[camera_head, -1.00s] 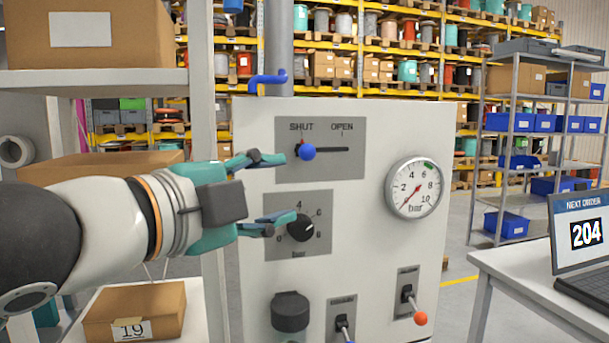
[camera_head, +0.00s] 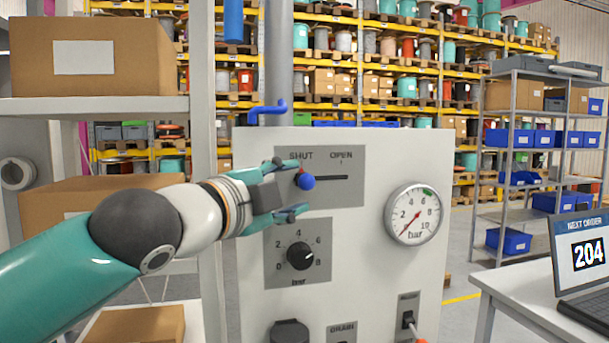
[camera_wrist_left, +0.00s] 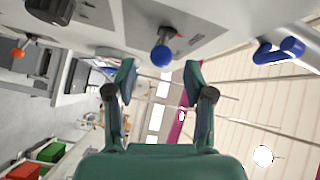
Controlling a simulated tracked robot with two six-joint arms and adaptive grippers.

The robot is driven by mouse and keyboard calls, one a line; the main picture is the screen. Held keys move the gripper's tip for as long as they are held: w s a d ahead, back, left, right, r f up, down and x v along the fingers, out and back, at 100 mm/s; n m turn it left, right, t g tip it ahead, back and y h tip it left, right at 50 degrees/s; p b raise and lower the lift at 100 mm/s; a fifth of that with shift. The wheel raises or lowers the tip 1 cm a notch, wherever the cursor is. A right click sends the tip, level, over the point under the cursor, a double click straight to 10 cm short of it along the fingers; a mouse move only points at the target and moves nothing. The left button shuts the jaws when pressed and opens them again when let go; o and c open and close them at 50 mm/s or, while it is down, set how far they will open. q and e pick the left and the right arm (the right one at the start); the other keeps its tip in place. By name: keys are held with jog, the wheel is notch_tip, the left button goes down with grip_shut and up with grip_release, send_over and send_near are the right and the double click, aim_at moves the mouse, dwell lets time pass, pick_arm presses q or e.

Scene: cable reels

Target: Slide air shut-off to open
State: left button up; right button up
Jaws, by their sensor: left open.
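The air shut-off is a slider with a blue ball knob (camera_head: 307,182) on a grey plate (camera_head: 345,195) marked SHUT and OPEN. It stands at the left, SHUT end of its dark slot (camera_head: 335,177). My left gripper (camera_head: 289,188) is open and empty just left of the knob, one finger above its height and one below. In the left wrist view the blue knob (camera_wrist_left: 162,57) lies just past the fingertips and between them in the picture. Contact cannot be made out. My right gripper is in neither view.
Below the slider is a black bar knob (camera_head: 300,256). A pressure gauge (camera_head: 413,214) is to the right, its needle low. A shelf with cardboard boxes (camera_head: 92,60) stands close on the left.

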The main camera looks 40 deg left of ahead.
aim_at(302, 185)
pick_arm(q)
jog(key=w+p, duration=0.1)
jog(key=w, duration=0.4)
jog(key=shift+a, duration=0.15)
grip_shut()
